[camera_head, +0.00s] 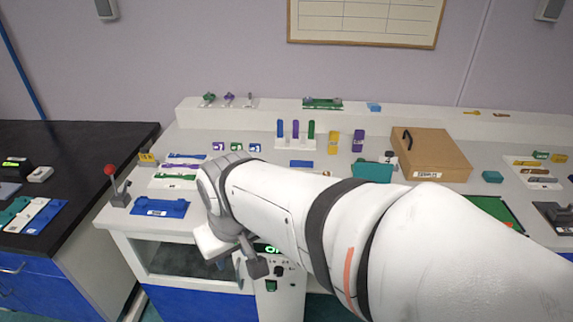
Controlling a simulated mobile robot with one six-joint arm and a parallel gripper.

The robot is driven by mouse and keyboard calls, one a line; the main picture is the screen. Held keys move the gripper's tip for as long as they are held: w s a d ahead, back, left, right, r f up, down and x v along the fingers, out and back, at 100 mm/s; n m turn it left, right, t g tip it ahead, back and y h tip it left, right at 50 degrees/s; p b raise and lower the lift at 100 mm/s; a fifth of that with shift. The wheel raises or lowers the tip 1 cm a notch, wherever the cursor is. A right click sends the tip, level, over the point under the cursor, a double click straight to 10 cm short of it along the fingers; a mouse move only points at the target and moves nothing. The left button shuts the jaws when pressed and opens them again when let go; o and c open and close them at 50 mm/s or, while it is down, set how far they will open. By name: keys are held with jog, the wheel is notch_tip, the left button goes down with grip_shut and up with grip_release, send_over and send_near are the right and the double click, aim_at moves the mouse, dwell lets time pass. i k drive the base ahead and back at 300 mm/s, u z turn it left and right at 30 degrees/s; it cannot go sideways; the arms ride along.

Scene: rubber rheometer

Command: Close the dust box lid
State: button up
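A brown box (430,156) with a black handle (407,139) and a white label on its front stands on the white bench, right of centre. It may be the dust box; its top looks flat and shut, but I cannot be sure. My white arm reaches across the front of the bench from the right. My gripper (246,268) points down in front of the bench's front edge, beside the display panel and the windowed compartment (181,260). It is far to the left of the brown box and apart from it. Its fingers are small and partly hidden, so their opening is unclear.
A red-knobbed lever (112,180) stands at the bench's left corner, near a blue tray (160,208). Several coloured samples stand at the back middle. A teal block (371,172) sits left of the brown box. A black-topped counter (70,150) is at left.

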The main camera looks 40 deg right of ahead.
aim_at(381, 173)
jog(key=u, duration=0.2)
jog(key=k, duration=0.7)
jog(key=z, duration=1.4)
jog(key=i, duration=1)
jog(key=z, duration=0.1)
